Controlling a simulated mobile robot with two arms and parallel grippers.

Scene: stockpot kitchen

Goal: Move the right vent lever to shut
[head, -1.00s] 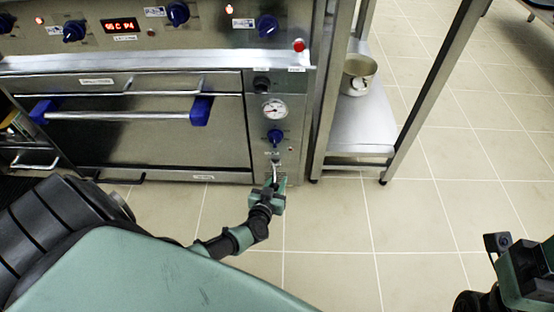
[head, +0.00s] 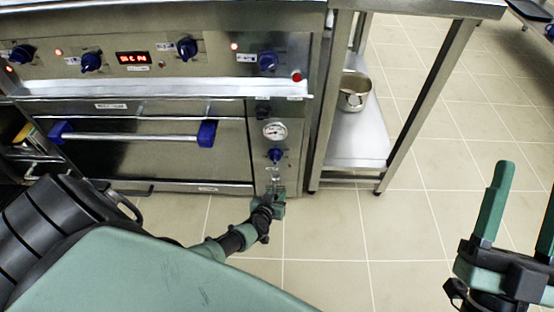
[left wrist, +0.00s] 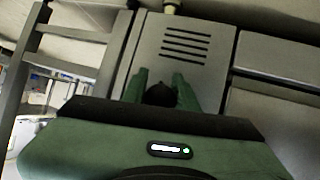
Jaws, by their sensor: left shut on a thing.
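The right vent lever is on the narrow steel control panel (head: 284,165) at the oven's right, below a gauge and a blue knob; in the head view it is mostly hidden by my left gripper (head: 274,192). In the left wrist view a round black knob (left wrist: 160,95) sits between the fingers of my left gripper (left wrist: 160,84), in front of a slotted vent panel (left wrist: 205,62). The left gripper is shut on this lever knob. My right gripper (head: 528,178) is open and empty at the lower right, over the floor. The lever's exact angle is hard to tell.
The oven door handle (head: 130,137) with blue ends runs left of the panel. A steel shelf table (head: 358,140) stands to the right, with a steel pot (head: 353,92) on its lower shelf. The tiled floor (head: 400,220) in front is clear.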

